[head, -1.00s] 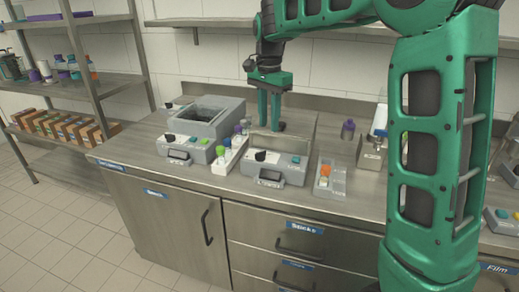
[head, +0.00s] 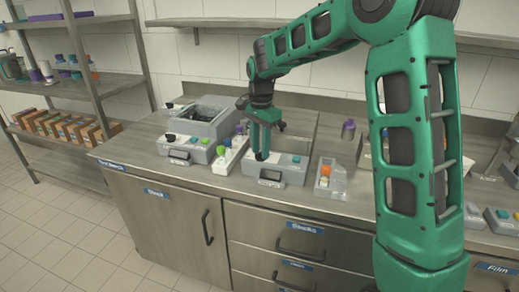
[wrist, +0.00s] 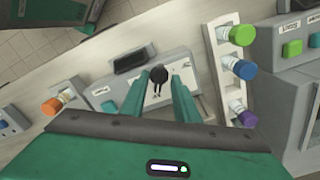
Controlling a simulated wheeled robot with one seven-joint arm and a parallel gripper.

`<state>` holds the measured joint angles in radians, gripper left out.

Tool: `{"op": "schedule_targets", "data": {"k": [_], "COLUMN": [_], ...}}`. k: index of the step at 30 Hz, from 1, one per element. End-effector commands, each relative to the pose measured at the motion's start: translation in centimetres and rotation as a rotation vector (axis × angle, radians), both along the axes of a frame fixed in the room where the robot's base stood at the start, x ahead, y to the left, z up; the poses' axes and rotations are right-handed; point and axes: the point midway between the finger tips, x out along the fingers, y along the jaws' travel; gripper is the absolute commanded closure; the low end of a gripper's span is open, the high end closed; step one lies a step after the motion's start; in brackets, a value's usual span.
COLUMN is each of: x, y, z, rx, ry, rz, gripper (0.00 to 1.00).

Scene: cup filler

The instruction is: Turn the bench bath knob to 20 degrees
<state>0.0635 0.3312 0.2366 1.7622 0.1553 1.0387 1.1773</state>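My gripper (head: 262,154) points down over this unit and hides the knob in the head view. In the wrist view its two green fingers are apart, one on each side of the knob, with gaps visible; I cannot tell how far the tips reach around it. A second grey unit (head: 186,150) with an open basin and its own black knob (head: 170,137) stands to the left.
A white rack (head: 228,158) with colour-capped bottles stands close between the two units. Shelves with boxes are at far left.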

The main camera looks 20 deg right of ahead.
Motion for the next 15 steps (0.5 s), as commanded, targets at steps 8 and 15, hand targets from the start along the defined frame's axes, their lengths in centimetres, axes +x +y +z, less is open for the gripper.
{"op": "schedule_targets", "data": {"k": [8, 15], "x": [0.00, 0.01], "y": [-0.01, -0.01], "z": [-0.30, -0.28], "rx": [0.000, 0.000], "ry": [0.000, 0.000], "rz": [0.000, 0.000], "gripper": [0.72, 1.00]}}
